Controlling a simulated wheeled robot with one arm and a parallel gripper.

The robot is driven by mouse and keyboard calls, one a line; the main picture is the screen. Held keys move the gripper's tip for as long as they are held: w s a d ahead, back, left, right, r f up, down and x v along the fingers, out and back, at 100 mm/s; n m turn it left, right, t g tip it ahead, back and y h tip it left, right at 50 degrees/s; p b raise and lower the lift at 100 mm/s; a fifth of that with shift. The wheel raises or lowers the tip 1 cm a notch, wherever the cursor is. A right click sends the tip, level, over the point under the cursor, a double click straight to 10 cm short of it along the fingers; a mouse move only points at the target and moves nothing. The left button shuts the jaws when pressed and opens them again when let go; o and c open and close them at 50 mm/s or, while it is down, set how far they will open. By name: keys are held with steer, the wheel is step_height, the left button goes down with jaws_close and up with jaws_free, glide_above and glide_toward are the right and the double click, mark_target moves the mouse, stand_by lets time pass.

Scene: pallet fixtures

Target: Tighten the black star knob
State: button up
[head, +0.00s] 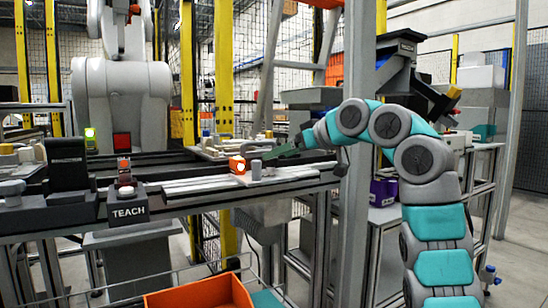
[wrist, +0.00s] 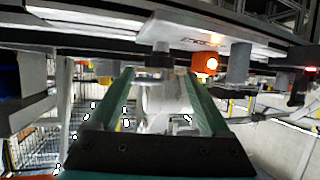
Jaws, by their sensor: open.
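My gripper (head: 275,157) reaches left over the pallet fixture in the head view. In the wrist view its two green fingers (wrist: 158,78) are apart, with nothing gripped between them. A black knob (wrist: 159,59) on a pale grey post shows in the wrist view, which looks upside down. The knob appears between the fingertips in the picture, just beyond them. I cannot tell whether either finger touches it. The knob's star shape is not clear. In the head view I cannot make it out near the fingers.
A lit orange block (head: 237,164) and a grey cylinder (head: 256,169) stand close to my gripper. They also show in the wrist view, the orange block (wrist: 205,64) nearest the knob. A TEACH box (head: 127,211) is further left. An upright grey post (head: 352,120) stands by my arm.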

mark_target(270, 161)
steer(key=shift+x, duration=1.6)
jaws_close()
